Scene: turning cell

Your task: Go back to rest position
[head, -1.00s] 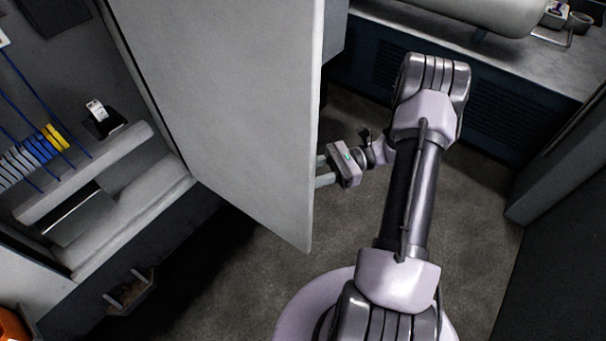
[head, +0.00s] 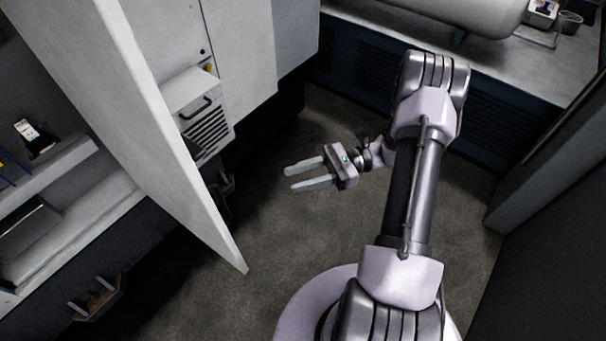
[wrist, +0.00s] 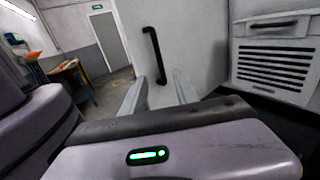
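My gripper (head: 306,174) is open and empty in the head view, its two pale fingers apart and pointing left over the floor. It is clear of the open grey cabinet door (head: 160,130), which stands to its left. In the wrist view the fingers of my gripper (wrist: 156,88) point toward the grey door, whose black handle (wrist: 155,55) shows upright just beyond the fingertips. Nothing is between the fingers. My arm stands bent over the floor, in the right half of the head view.
A grey box with a vent and handle (head: 204,125) is on the cabinet behind the door. A counter with a large pale cylinder (head: 470,12) runs along the back. A dark panel (head: 545,170) stands at right. The floor (head: 250,210) around my gripper is clear.

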